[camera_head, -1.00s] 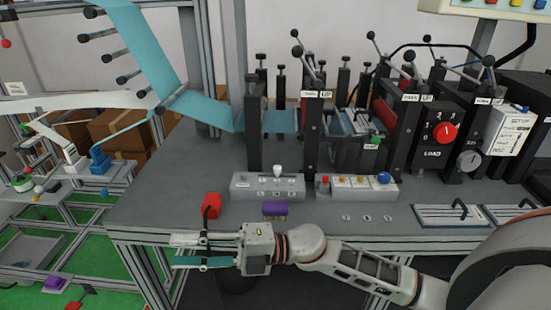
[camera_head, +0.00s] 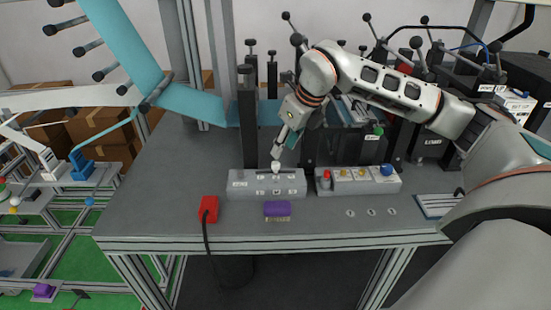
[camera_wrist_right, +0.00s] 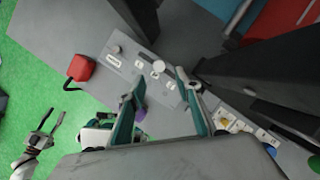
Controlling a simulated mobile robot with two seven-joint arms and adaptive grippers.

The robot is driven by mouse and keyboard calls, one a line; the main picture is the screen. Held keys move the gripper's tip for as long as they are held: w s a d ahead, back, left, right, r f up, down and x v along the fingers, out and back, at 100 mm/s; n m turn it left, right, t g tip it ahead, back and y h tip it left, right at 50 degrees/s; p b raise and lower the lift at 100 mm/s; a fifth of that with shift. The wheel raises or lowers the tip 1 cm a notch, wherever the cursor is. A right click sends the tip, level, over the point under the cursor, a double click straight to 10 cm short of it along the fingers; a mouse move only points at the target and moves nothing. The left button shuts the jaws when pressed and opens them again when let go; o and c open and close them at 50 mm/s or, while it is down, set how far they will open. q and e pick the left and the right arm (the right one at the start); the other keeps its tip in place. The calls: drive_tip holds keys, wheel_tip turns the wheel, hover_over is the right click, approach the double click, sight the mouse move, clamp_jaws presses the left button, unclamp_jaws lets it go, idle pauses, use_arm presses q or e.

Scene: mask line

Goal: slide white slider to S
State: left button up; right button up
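The white slider (camera_head: 276,167) is a small white knob on the grey control box (camera_head: 238,190) at the table's front. It also shows in the right wrist view (camera_wrist_right: 158,66). Small labels sit on the box, but I cannot read an S. My right gripper (camera_head: 278,157) points down just above the knob. In the right wrist view its two teal-lined fingers (camera_wrist_right: 160,78) are spread, with the knob between or just beyond their tips; contact is unclear. My left gripper (camera_wrist_right: 42,130) appears at the lower left of the wrist view, fingers apart and empty, away from the box.
A red box (camera_head: 208,209) with a cable stands left of the control box. A purple block (camera_head: 277,209) lies in front of it. A button panel (camera_head: 357,187) is to the right. Dark machine posts (camera_head: 247,120) rise close behind. The table's left part is clear.

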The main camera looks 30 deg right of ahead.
sight(276, 163)
drive_tip(key=x, duration=0.7)
drive_tip(key=shift+a+f, duration=0.1)
clamp_jaws()
